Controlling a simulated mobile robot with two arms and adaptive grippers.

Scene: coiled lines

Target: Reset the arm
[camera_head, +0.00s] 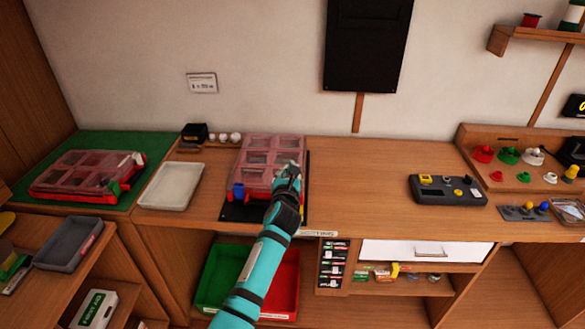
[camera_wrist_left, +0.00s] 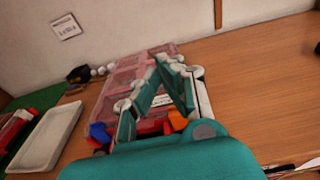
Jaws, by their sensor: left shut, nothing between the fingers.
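My left arm is teal and reaches up from the bottom middle in the head view. My left gripper (camera_head: 291,172) is shut and empty, in front of the right part of a clear-lidded red organiser box (camera_head: 257,150). In the left wrist view, the fingers of the gripper (camera_wrist_left: 166,68) meet at the tips, with the box (camera_wrist_left: 125,77) behind them. Whether the fingers touch the box I cannot tell. The box sits on a black mat (camera_head: 238,212), with a blue latch at its front left. My right gripper is not in view.
A second red organiser box (camera_head: 80,175) lies on a green mat (camera_head: 118,141). A white tray (camera_head: 171,186) stands between the boxes. A black control panel (camera_head: 447,190) is at the right. The bench between the middle box and panel is clear.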

